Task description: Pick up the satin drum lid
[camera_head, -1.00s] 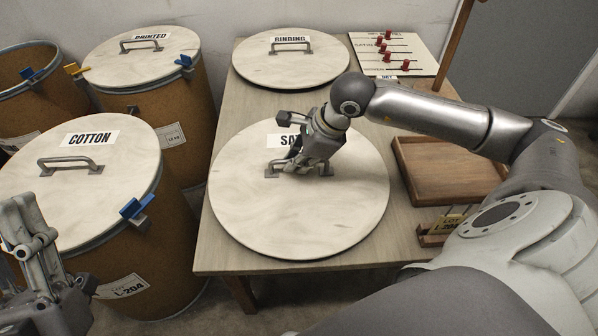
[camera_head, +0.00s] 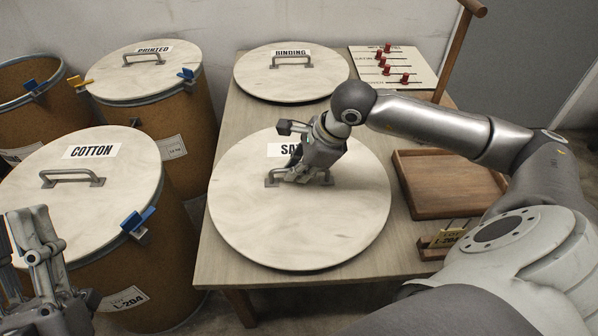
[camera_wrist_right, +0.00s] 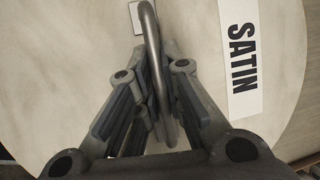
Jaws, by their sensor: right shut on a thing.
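The satin drum lid (camera_head: 290,235) is a pale round disc lying on the wooden table in the head view. Its label is partly covered by my right gripper (camera_head: 302,178). In the right wrist view the full SATIN label (camera_wrist_right: 242,50) shows on the lid, beside the metal handle (camera_wrist_right: 153,50). My right gripper (camera_wrist_right: 155,105) is shut on that handle, with the bar between its fingers. I see no gap opening under the lid. My left gripper (camera_head: 38,250) is at the left edge, away from the lid; its fingertips are not clear.
The binding lid (camera_head: 290,84) lies behind on the table. A peg board (camera_head: 392,62) and an empty wooden tray (camera_head: 450,205) are to the right. Drums with the cotton lid (camera_head: 90,195) and printed lid (camera_head: 150,80) stand left. A wooden post (camera_head: 455,50) rises at the back right.

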